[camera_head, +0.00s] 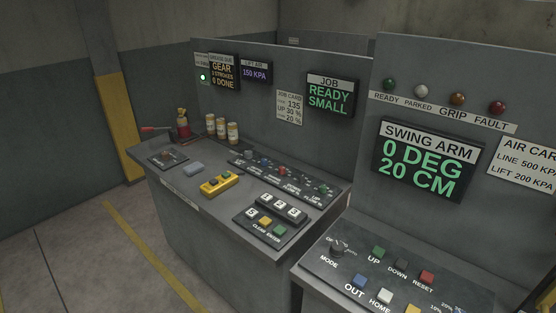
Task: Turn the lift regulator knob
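A small dark plate (160,160) with a round knob (167,155) sits at the left end of the left console; its label is too small to read, so I cannot tell if it is the lift regulator. The LIFT AIR display (257,73) on the back panel reads 150 KPA. The AIR CARD (527,164) at the right reads LINE 500 KPA and LIFT 200 KPA. Neither of my grippers is in view.
A red-handled device (183,124) and several yellowish cans (221,128) stand behind the plate. The right console (322,287) carries a MODE knob (337,250). The floor at left is clear.

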